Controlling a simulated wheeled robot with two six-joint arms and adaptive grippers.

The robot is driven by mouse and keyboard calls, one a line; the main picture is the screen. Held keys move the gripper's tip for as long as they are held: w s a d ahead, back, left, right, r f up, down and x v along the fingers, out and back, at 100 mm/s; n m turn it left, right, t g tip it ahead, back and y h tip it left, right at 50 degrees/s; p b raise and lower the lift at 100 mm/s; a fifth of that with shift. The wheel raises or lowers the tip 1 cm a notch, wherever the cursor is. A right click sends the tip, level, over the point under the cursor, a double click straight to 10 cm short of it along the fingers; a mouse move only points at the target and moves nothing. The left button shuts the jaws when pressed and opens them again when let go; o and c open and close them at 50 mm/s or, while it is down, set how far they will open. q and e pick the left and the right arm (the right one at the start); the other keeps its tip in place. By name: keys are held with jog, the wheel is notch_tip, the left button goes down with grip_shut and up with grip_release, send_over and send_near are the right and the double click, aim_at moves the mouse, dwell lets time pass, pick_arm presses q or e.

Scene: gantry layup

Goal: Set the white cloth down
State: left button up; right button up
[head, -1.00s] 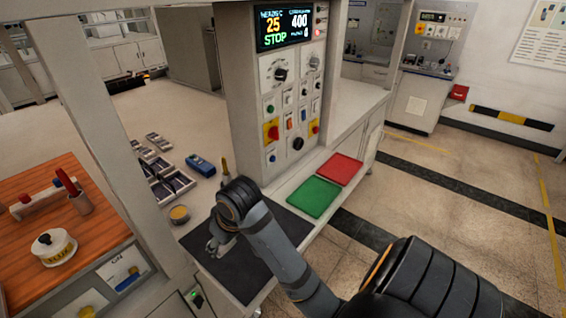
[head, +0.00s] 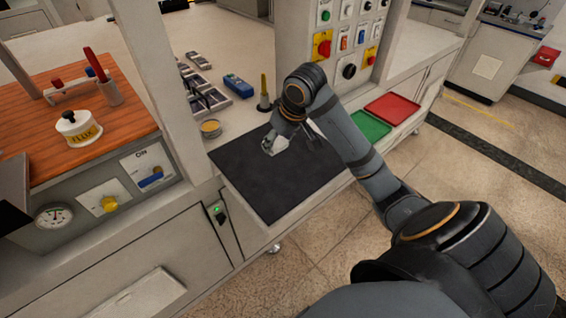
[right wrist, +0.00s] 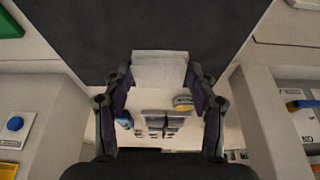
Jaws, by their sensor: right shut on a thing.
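The white cloth (right wrist: 160,68) is a pale folded piece between the fingertips of my right gripper (right wrist: 160,82) in the right wrist view. The gripper is shut on it. In the head view my right gripper (head: 272,143) is over the back left part of the dark mat (head: 265,190), with a small pale patch at its tips. I cannot tell whether the cloth touches the mat. My left gripper is not in view.
A green tray (head: 369,128) and a red tray (head: 395,108) lie right of the mat. A yellow-topped tin (head: 211,128), a blue device (head: 238,86) and a slim upright yellow item (head: 264,90) stand behind it. Most of the mat is bare.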

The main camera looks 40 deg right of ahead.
aim_at(283, 140)
jog(key=shift+w+d+f+p, duration=0.2)
jog(key=shift+w+d+f, duration=0.1)
jog(key=shift+d+f, duration=0.25)
jog(key=shift+w+d+f+p, duration=0.2)
jog(key=shift+w+d+f, duration=0.1)
jog(key=shift+d+f, duration=0.25)
jog(key=shift+w+d+f+p, duration=0.1)
jog(key=shift+d+f+p, duration=0.05)
jog(key=shift+f, duration=0.95)
jog(key=shift+w+d+f+p, duration=0.1)
jog(key=shift+f+p, duration=0.05)
jog(key=shift+f, duration=0.9)
jog(key=o, duration=0.9)
jog(key=shift+f, duration=0.15)
jog(key=shift+o, duration=0.2)
jog(key=v, duration=1.2)
